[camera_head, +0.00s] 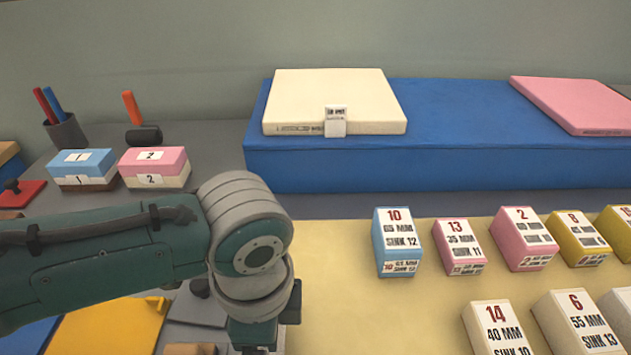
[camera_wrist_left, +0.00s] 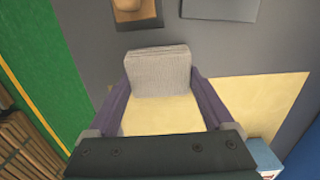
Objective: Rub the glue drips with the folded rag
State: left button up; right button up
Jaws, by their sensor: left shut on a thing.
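My left gripper (camera_wrist_left: 160,88) is shut on a grey, woven-looking folded rag (camera_wrist_left: 160,72), which sits between its two purple fingers in the left wrist view. In the head view my left arm comes in from the left and bends down over the left end of the cream work surface (camera_head: 340,290). The fingers and the rag are cut off below that picture. The cream surface also shows beside the fingers in the left wrist view (camera_wrist_left: 262,105). I cannot make out any glue drips in either view. My right gripper is not in view.
Several numbered blocks, such as a blue one (camera_head: 394,245) and a pink one (camera_head: 458,250), stand on the right. A blue platform (camera_head: 450,165) behind bears a cream slab (camera_head: 335,95) and a pink slab (camera_head: 580,100). A pen cup (camera_head: 66,132) stands back left.

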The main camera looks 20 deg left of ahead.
pick_arm(q)
jog(key=r, duration=0.1)
jog(key=d+r+p, duration=0.1)
jog(key=d+r, duration=0.1)
jog(key=shift+w+d+r+h, duration=0.1)
jog(key=shift+w+h, duration=0.2)
jog(key=shift+w, duration=0.05)
jog(key=shift+s+a+r+p, duration=0.1)
jog(key=shift+a+r+p, duration=0.15)
jog(key=shift+r+p, duration=0.6)
notch_tip(320, 180, up, 3)
jog(key=p, duration=0.4)
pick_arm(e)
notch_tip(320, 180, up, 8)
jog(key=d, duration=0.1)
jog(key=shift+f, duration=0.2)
